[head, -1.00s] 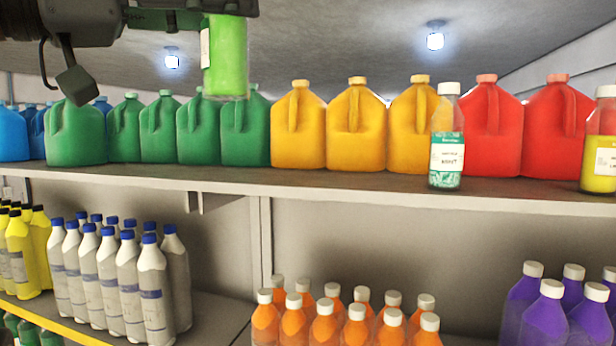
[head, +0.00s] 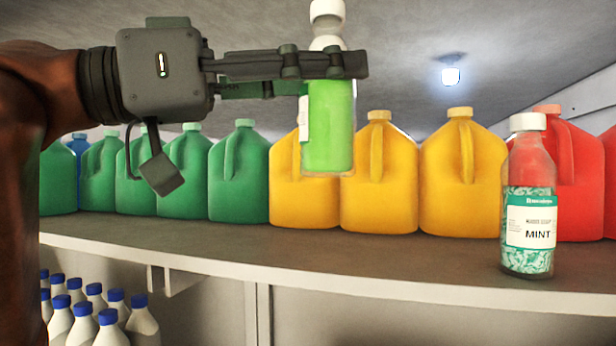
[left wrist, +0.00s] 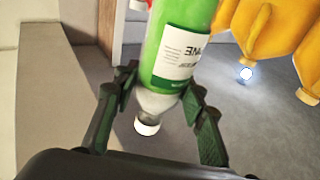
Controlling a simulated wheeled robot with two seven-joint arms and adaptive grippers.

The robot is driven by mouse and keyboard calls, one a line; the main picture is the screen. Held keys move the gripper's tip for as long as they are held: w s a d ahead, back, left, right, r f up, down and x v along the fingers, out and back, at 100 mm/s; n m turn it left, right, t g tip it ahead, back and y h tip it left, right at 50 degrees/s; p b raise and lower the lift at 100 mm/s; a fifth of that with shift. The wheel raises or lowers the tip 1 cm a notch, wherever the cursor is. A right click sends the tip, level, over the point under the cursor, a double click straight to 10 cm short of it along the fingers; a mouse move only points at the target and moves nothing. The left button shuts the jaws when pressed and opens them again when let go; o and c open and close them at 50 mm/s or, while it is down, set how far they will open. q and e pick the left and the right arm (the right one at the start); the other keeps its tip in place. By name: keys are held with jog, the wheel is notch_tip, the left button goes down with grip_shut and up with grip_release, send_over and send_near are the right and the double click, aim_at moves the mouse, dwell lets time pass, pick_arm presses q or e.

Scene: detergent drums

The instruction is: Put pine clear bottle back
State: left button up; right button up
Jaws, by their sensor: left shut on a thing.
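My left gripper (head: 338,66) is shut on the clear bottle of green liquid (head: 329,125), around its upper part below the white cap. The bottle hangs upright above the upper shelf (head: 300,262), in front of the yellow jugs, its base above the shelf board. In the left wrist view the bottle (left wrist: 180,42) sits between the fingers (left wrist: 158,95), with a white and green label that appears upside down and partly legible. My right gripper is in neither view.
Green jugs (head: 238,175), yellow jugs (head: 461,175) and red jugs (head: 574,185) line the back of the shelf. A clear bottle labelled MINT (head: 528,205) stands near the front edge at right. Shelf front left of it is bare. Blue-capped bottles (head: 84,328) stand below.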

pick_arm(q)
jog(key=shift+w+a+f, duration=0.2)
jog(key=shift+w, duration=0.4)
jog(key=shift+w+a+f, duration=0.15)
jog(key=shift+w, duration=0.45)
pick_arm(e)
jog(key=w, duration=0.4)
pick_arm(q)
jog(key=w+f, duration=0.2)
jog(key=f, duration=0.1)
jog(key=w+f, duration=0.3)
jog(key=w+a+f, duration=0.1)
jog(key=w+f, duration=0.1)
jog(key=f, duration=0.2)
jog(key=shift+w+f, duration=0.1)
jog(key=shift+w, duration=0.05)
jog(key=o, duration=1.1)
jog(key=shift+w, duration=0.25)
jog(key=shift+o, duration=0.7)
jog(key=shift+w, duration=0.2)
jog(key=shift+o, duration=0.8)
jog(key=b+v, duration=0.2)
jog(key=v, duration=1)
jog(key=shift+s+r, duration=0.25)
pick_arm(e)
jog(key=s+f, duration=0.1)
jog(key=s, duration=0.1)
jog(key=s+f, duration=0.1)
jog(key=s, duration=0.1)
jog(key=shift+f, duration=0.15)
